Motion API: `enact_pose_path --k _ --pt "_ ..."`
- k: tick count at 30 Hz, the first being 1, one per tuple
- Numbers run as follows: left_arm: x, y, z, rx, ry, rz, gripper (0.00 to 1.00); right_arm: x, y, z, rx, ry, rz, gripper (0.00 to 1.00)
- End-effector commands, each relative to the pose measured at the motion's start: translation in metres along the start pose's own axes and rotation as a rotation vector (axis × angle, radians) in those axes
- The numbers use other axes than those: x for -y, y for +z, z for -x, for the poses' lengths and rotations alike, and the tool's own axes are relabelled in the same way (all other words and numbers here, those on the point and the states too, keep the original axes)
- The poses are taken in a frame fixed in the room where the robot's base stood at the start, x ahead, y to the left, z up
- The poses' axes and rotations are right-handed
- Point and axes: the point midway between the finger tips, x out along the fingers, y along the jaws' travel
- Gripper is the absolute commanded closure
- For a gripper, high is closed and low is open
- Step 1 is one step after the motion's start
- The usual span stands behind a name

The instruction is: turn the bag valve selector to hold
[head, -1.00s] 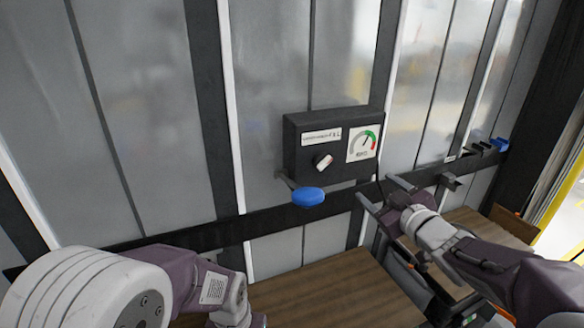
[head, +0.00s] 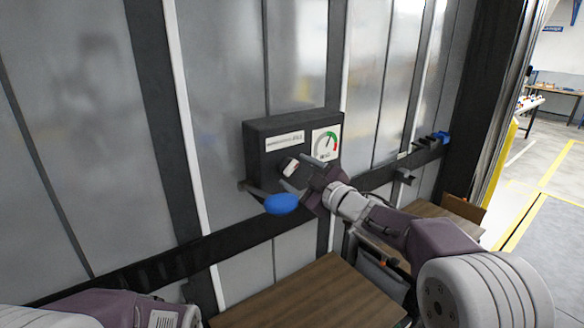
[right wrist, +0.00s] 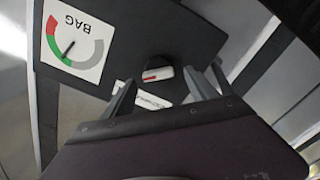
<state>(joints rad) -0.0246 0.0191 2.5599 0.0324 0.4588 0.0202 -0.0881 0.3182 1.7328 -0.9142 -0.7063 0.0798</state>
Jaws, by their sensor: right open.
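The valve box (head: 258,150) is a black box on the grey door panel. Its selector (head: 290,166) is a white bar knob on a black base, slightly tilted in the head view. In the right wrist view the selector (right wrist: 160,75) shows a red mark at one end. A round gauge labelled BAG (right wrist: 75,42) has a green and red arc; it also shows in the head view (head: 326,143). My right gripper (head: 299,174) is open in front of the box, its fingers on either side of the knob but apart from it. My left gripper is out of view.
A blue oval handle (head: 281,203) sticks out below the box, close to my right gripper. A black rail (head: 190,260) runs across the panel. A brown wooden surface (head: 315,292) lies below. Open floor shows at the far right.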

Motion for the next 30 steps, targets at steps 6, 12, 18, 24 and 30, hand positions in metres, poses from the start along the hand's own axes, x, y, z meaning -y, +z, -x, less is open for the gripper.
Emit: enact_pose_path --k 6,12,18,24,30 --pt "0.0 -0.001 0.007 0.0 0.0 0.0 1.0 -0.001 0.0 -0.023 0.0 0.001 -0.001 0.33" --pt "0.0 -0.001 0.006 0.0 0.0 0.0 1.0 0.0 0.0 -0.025 0.0 0.001 -0.001 0.33" --pt "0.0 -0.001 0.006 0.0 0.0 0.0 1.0 0.0 0.0 -0.025 0.0 0.001 -0.001 0.74" --pt "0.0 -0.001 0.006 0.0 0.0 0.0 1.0 0.0 0.001 -0.024 0.001 0.001 0.002 0.95" --pt "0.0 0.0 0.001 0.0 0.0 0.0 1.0 0.001 0.002 -0.024 0.001 0.001 0.051 0.95"
